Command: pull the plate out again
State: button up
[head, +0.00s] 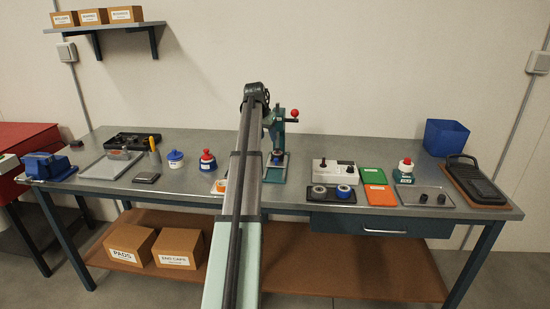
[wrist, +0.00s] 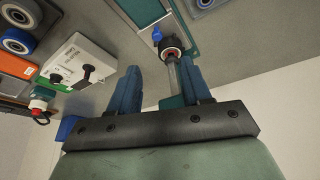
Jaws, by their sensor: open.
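The teal press (head: 281,132) with a red ball handle (head: 294,113) stands at the middle back of the bench, partly behind my arm. A grey plate with a teal border (wrist: 150,12) shows at the top of the wrist view; I take it for the press's plate, but cannot tell how far in it sits. My gripper (wrist: 160,66) is open, its two blue fingers apart, with nothing visibly clamped. A metal rod with a black and red ring (wrist: 170,52) shows between and beyond the fingers; contact is unclear. The head view hides my fingertips.
Right of the press are a white control box (head: 334,173), a green card (head: 373,175), an orange card (head: 381,196) and a blue bin (head: 445,137). The bench's front right has a grey tray (head: 424,203).

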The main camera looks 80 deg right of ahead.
send_near(275, 160)
jog(key=x, duration=0.8)
jog(key=shift+s+d, duration=0.15)
jog(key=shift+d, duration=0.2)
jog(key=shift+c, duration=0.3)
grip_shut()
